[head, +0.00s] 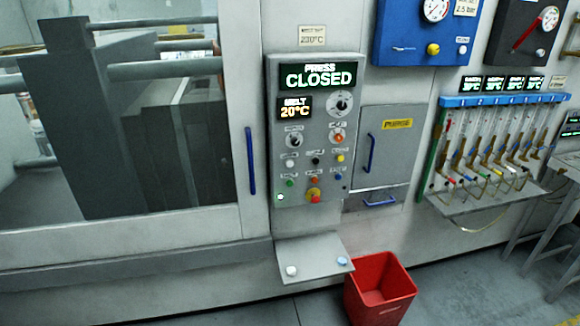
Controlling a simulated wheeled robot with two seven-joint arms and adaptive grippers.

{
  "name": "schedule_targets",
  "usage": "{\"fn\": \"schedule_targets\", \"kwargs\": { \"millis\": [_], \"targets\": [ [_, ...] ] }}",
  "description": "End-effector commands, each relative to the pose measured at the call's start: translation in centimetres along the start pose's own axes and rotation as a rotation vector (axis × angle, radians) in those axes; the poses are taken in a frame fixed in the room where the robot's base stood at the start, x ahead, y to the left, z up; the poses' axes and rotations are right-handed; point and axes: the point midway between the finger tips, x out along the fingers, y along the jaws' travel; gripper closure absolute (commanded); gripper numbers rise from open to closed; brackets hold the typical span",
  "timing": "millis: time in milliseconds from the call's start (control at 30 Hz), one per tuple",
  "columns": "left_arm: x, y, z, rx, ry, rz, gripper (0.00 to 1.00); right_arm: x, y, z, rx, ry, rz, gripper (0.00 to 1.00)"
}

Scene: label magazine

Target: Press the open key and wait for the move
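The grey control panel (277,120) is fixed to the machine front at the picture's centre. Its upper display (318,75) reads "PRESS CLOSED". A smaller display (295,107) reads "MELT 20°C". A red mushroom button (314,197) and a lit green lamp (280,197) sit at the bottom. The key labels are too small to read, so I cannot tell which key is open. Neither gripper shows.
A windowed door (130,245) with a blue handle (251,161) is left of the panel. A red bin (380,290) stands on the floor. A hatch (393,160) and hose rack (490,195) are right.

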Motion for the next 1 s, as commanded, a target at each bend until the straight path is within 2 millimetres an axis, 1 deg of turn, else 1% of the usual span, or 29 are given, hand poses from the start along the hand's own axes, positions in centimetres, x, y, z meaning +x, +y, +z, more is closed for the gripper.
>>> {"fn": "schedule_targets", "kwargs": {
  "millis": [33,67,433,1000],
  "targets": [
    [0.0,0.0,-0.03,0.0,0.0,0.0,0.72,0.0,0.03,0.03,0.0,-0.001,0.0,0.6],
    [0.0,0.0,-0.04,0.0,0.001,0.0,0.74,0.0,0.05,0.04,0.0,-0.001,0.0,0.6],
    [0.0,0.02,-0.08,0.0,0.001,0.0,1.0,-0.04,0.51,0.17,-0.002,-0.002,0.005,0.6],
    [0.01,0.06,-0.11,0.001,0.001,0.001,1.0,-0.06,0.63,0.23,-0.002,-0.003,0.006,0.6]
  ]
}}
